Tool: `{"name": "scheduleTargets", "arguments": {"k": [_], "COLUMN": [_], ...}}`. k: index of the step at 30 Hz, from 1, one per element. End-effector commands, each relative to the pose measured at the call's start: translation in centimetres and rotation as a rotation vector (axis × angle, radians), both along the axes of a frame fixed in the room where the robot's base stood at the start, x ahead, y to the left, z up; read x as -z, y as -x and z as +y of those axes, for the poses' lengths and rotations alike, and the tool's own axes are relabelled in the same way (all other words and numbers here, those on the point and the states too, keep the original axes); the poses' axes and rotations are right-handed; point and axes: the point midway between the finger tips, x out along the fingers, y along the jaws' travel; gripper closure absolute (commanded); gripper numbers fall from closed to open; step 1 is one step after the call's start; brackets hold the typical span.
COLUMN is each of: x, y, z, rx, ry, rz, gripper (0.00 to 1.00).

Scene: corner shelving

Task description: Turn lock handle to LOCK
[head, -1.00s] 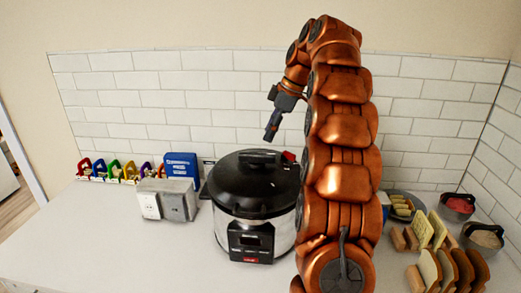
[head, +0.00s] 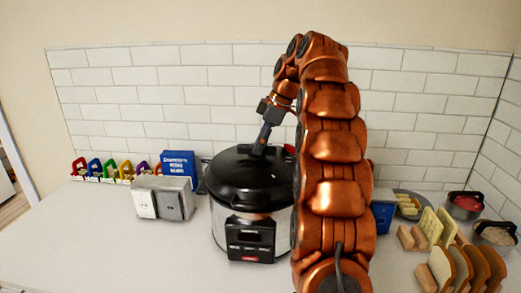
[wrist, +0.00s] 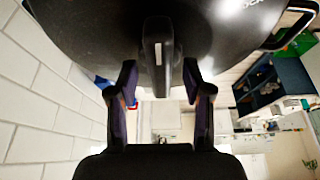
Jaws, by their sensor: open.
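The pressure cooker (head: 250,200) stands on the counter with its black lid (head: 228,175) on. The lid handle (wrist: 157,55) is a dark upright bar with a pale strip, pointing toward my gripper in the wrist view. White lettering, partly cut off, shows on the lid at the top right there. My gripper (wrist: 162,82) is open, with one finger to each side of the handle's near end and visible gaps between. In the head view my gripper (head: 262,140) points down at the lid top and hides part of the handle.
Left of the cooker are a grey outlet box (head: 163,198), a blue box (head: 180,165) and several coloured padlocks (head: 110,170). Bread slices (head: 462,268) and pots (head: 466,204) stand to the right. The white tiled wall (head: 150,100) is close behind. The front left counter is clear.

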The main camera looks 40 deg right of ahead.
Motion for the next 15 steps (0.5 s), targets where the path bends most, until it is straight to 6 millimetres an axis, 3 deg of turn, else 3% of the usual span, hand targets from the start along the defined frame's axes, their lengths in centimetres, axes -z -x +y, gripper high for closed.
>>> {"name": "scheduleTargets", "arguments": {"k": [8, 15], "x": [0.05, 0.04], "y": [-0.05, -0.03], "z": [0.05, 0.05], "rx": [0.000, -0.001], "ry": [0.000, 0.000], "rz": [0.000, 0.000], "gripper": [0.50, 0.75]}}
